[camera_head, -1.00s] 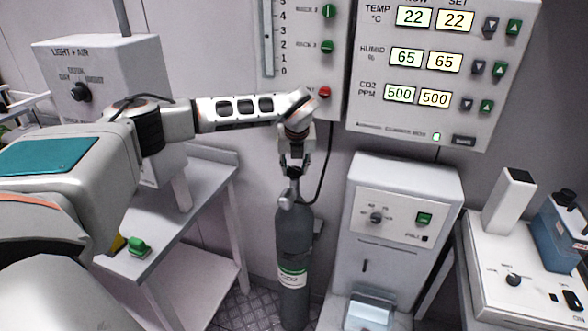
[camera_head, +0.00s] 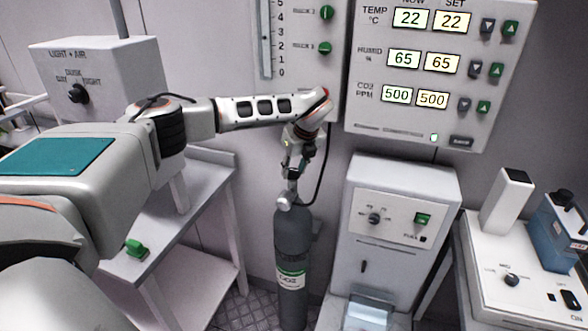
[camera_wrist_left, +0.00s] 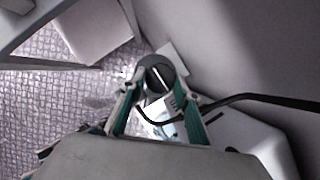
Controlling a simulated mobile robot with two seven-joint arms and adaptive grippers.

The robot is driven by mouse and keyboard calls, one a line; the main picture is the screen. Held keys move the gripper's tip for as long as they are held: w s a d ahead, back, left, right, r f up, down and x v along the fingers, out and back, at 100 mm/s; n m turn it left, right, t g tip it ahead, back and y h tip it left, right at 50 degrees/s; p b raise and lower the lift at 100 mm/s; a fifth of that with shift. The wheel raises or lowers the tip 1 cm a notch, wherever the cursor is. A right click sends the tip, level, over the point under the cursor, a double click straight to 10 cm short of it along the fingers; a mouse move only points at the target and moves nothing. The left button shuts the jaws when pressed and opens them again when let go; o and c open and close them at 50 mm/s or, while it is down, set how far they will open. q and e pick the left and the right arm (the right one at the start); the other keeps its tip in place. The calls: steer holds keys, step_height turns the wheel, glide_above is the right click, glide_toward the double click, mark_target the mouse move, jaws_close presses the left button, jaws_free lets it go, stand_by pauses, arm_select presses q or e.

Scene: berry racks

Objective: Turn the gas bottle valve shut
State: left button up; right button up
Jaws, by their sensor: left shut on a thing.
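The grey gas bottle (camera_head: 292,238) stands upright on the floor against the wall, with a white and green label low on its side. Its valve (camera_head: 286,199) is at the top, mostly covered by my gripper. My left gripper (camera_head: 292,176) reaches down onto it from above and is shut on the valve. In the left wrist view my two green-padded fingers (camera_wrist_left: 157,98) close around the round dark valve top (camera_wrist_left: 156,75), which has a pale bar across it. My right gripper is not in view.
A black hose (camera_head: 322,180) runs down beside the bottle. A white cabinet (camera_head: 398,225) stands close to its right, and a grey table (camera_head: 205,177) with a green knob (camera_head: 136,248) to its left. A wall panel with displays (camera_head: 440,65) hangs above right.

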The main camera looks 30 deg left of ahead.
arm_select(q)
steer(key=o, duration=1.1)
steer(key=v, duration=1.2)
steer(key=shift+a, duration=0.1)
